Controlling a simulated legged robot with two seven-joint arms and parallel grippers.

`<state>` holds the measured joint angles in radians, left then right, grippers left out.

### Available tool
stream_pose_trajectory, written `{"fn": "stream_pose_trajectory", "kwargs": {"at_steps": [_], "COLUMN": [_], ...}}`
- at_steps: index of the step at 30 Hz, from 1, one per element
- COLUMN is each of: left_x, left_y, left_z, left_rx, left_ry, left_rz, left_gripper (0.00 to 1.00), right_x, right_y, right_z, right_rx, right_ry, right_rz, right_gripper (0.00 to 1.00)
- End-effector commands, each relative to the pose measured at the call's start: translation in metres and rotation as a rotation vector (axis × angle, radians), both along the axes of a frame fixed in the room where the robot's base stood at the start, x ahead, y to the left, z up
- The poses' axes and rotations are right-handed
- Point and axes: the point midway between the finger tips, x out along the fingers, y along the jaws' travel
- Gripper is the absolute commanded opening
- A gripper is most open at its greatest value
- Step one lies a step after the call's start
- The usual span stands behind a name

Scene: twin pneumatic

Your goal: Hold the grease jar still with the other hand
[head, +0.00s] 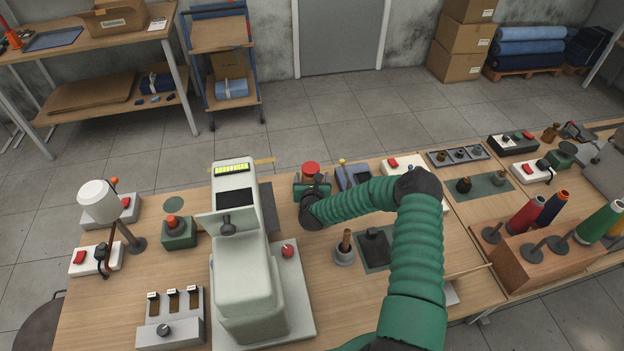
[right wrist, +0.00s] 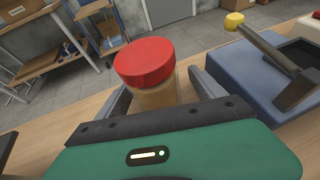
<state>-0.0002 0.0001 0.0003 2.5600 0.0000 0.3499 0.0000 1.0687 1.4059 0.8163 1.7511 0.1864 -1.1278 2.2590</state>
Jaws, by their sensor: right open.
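The grease jar (right wrist: 150,82) has a red lid and a tan body and stands upright in the right wrist view. In the head view mainly its red lid (head: 311,168) shows, near the far edge of the bench. My right gripper (right wrist: 160,92) is open, with one grey finger on each side of the jar. The gripper body hides the jar's lower part, and I cannot tell whether either finger touches it. In the head view the right gripper (head: 312,187) is at the jar, at the end of my green arm. My left gripper is not in view.
A blue box with a dark lever (right wrist: 262,75) stands close to the right of the jar. A large pale machine (head: 240,250) stands to the left. A cup with a brown handle (head: 345,248) and a dark pad (head: 376,248) lie nearer. Red-button boxes line the bench.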

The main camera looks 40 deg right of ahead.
Motion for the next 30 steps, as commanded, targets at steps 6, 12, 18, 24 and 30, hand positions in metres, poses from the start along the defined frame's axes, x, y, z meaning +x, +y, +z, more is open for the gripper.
{"fn": "stream_pose_trajectory", "kwargs": {"at_steps": [6, 12, 18, 24, 30], "left_x": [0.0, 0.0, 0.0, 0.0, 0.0], "left_y": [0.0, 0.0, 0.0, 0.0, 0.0], "left_z": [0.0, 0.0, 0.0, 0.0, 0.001], "left_rx": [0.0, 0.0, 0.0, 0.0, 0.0], "left_ry": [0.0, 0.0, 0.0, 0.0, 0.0], "left_rz": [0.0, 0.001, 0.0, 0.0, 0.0], "left_gripper": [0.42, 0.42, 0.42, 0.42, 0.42], "right_x": [0.0, 0.0, 0.0, 0.0, 0.0], "right_y": [0.002, 0.0, 0.0, 0.0, -0.001], "right_z": [0.001, 0.0, 0.0, -0.001, 0.015], "right_rx": [-0.002, 0.001, 0.001, 0.0, 0.0], "right_ry": [-0.001, -0.001, 0.001, 0.001, 0.0], "right_rz": [0.0, 0.001, 0.0, -0.001, -0.002], "right_gripper": [0.61, 0.35, 0.09, 0.01, 0.01]}}
